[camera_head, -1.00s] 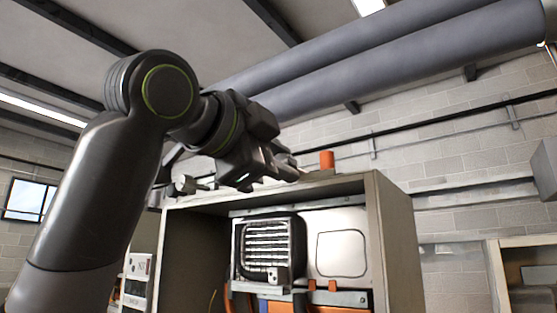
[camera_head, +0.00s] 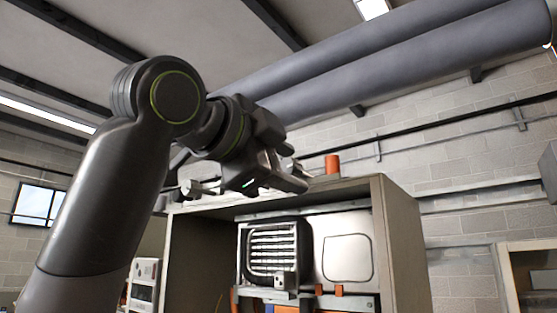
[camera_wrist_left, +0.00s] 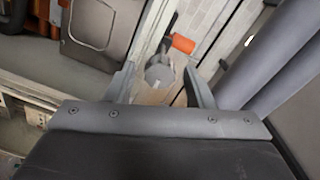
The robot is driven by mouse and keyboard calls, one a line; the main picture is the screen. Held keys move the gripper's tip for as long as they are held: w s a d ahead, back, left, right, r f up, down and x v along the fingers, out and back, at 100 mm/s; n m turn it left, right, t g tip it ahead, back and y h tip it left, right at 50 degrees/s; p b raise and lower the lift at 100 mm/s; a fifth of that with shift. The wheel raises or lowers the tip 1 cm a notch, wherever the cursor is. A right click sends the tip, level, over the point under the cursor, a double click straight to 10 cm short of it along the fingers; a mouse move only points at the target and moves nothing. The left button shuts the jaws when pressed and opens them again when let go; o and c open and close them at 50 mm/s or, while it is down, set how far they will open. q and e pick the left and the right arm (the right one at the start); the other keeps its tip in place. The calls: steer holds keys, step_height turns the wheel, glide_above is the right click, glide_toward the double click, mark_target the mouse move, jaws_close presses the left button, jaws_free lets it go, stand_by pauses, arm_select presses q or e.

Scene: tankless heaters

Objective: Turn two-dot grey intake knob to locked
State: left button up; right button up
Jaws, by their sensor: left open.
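In the left wrist view, a round grey knob (camera_wrist_left: 160,73) lies between the two fingers of my left gripper (camera_wrist_left: 160,82). The fingers are open and stand apart on either side of it; I cannot tell whether either touches it. No dots can be made out on the knob. In the head view, my left gripper (camera_head: 297,178) is at the top front edge of the open cabinet (camera_head: 398,230). Its fingers hide whatever is directly behind them. Another small grey fitting (camera_head: 192,188) shows at the cabinet's upper left. My right gripper is out of view.
Inside the cabinet are a finned heater unit (camera_head: 272,250) and a pale panel (camera_head: 347,258). Thick grey pipes (camera_head: 400,75) run overhead.

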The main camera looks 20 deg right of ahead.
arm_select(q)
steer(key=shift+s+a+b, duration=0.15)
steer(key=shift+a+b, duration=0.15)
steer(key=b+v, duration=0.7)
steer(key=v, duration=1)
steer(key=shift+d, duration=0.1)
